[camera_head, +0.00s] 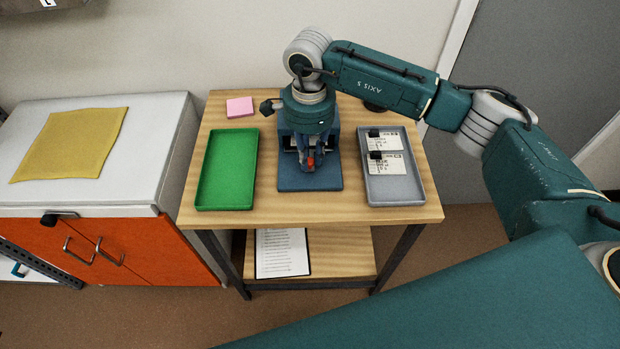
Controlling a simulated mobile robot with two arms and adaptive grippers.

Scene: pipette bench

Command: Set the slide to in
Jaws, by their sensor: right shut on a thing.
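A dark blue device (310,183) stands on the wooden table, between a green tray and a grey tray. My right arm comes in from the right and reaches down over it. My right gripper (311,166) points down at the front of the device and is shut on a small red part (310,162) there, which I take to be the slide's handle. The gripper and wrist hide most of the device, so I cannot tell how far in or out the slide stands. My left gripper is not in view.
The green tray (228,207) is empty. The grey tray (396,197) holds white cards with black clips. Pink sticky notes (240,107) lie at the back left. A white-topped orange cabinet (150,254) with a yellow cloth (70,143) stands left. A paper sheet (281,252) lies on the lower shelf.

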